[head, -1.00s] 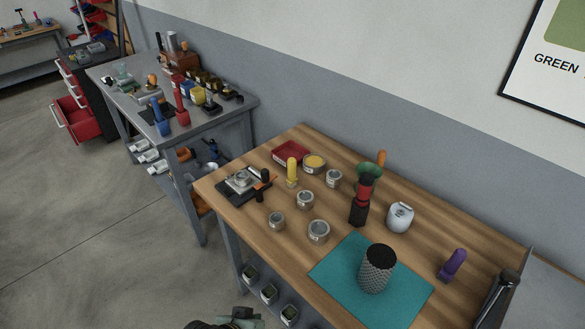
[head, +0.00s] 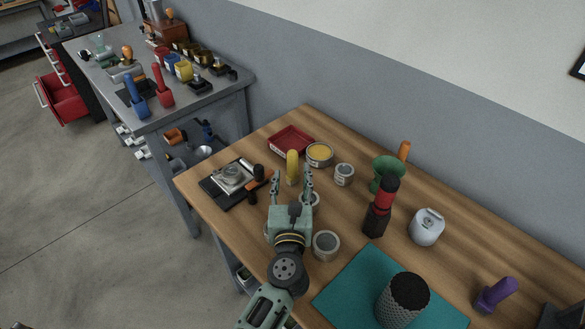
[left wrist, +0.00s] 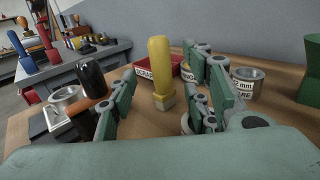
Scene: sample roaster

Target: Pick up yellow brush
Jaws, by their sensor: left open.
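The yellow brush (head: 292,167) stands upright on the wooden table (head: 460,215), with its rounded yellow handle on top. In the left wrist view the yellow brush (left wrist: 160,68) is between the two fingers and beyond them, with a pale block at its base. My left gripper (head: 291,180) is open and empty, its fingers pointing at the brush. It also shows in the left wrist view (left wrist: 160,95) with its fingers spread to either side. I cannot tell whether a finger touches the brush. My right gripper is not in view.
A red tray (head: 291,142) and a tin with yellow contents (head: 319,154) are close behind the brush. A black tray (head: 226,188) with a metal device is to the left. Metal tins (head: 326,245) sit near my gripper. A green funnel (head: 386,172) stands right.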

